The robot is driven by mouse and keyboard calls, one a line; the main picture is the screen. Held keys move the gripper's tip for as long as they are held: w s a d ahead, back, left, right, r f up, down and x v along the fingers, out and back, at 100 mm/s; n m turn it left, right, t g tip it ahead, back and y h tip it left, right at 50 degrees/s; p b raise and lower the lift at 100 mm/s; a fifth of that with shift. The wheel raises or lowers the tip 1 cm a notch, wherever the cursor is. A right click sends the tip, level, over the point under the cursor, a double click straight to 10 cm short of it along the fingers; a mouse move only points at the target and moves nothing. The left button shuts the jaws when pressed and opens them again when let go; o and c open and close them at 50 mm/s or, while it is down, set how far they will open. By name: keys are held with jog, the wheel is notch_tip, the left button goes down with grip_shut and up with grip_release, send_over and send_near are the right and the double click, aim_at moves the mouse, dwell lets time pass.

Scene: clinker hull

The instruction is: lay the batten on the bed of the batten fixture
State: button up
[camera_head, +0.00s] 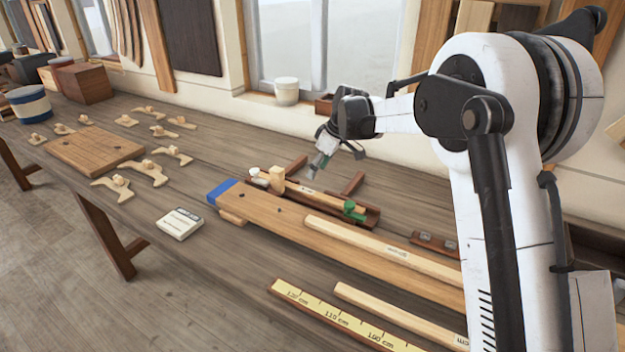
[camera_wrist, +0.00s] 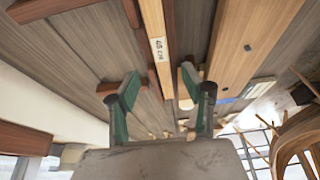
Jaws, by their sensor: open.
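My gripper (camera_head: 322,160) is open above the far side of the bench. Its two green-padded fingers (camera_wrist: 158,100) stand apart in the wrist view, with nothing held between them. Below, a pale batten (camera_wrist: 153,20) with a "68 cm" label runs lengthwise beside a dark rail (camera_wrist: 169,30). In the head view, a pale batten (camera_head: 318,199) appears to lie along a dark wooden trough, which looks like the batten fixture (camera_head: 370,221). A green clamp-like part (camera_head: 352,211) and a pale block (camera_head: 277,180) are there. I cannot tell whether the batten touches the bed.
A blue-ended plank (camera_head: 270,216) lies in front, bearing a labelled strip (camera_head: 380,249). Another strip (camera_head: 395,314) and a yellow ruler (camera_head: 335,316) lie nearer. Dark crosspieces (camera_head: 353,182) extend behind. Wooden pieces (camera_head: 130,187) and a board (camera_head: 95,148) occupy the left.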

jog(key=s+d+r+m+t+h, duration=0.1)
jog(key=s+d+r+m, duration=0.2)
jog(key=s+d+r, duration=0.6)
jog(key=s+d+r+m+t+h, duration=0.1)
jog(key=s+d+r+m+t, duration=0.15)
jog(key=s+d+r, duration=0.7)
jog(key=s+d+f+m, duration=0.2)
jog(key=s+f, duration=0.1)
jog(key=s, duration=0.5)
jog(key=s+d+f+m+t+h, duration=0.1)
jog(key=s+d+f+m, duration=0.2)
jog(key=s, duration=0.6)
jog(key=s+d+f+m+t+h, duration=0.1)
jog(key=s+f, duration=0.3)
jog(key=s, duration=0.5)
jog(key=shift+d+m, duration=0.75)
jog(key=shift+d, duration=0.15)
jog(key=shift+f+b, duration=0.7)
jog(key=shift+b, duration=0.05)
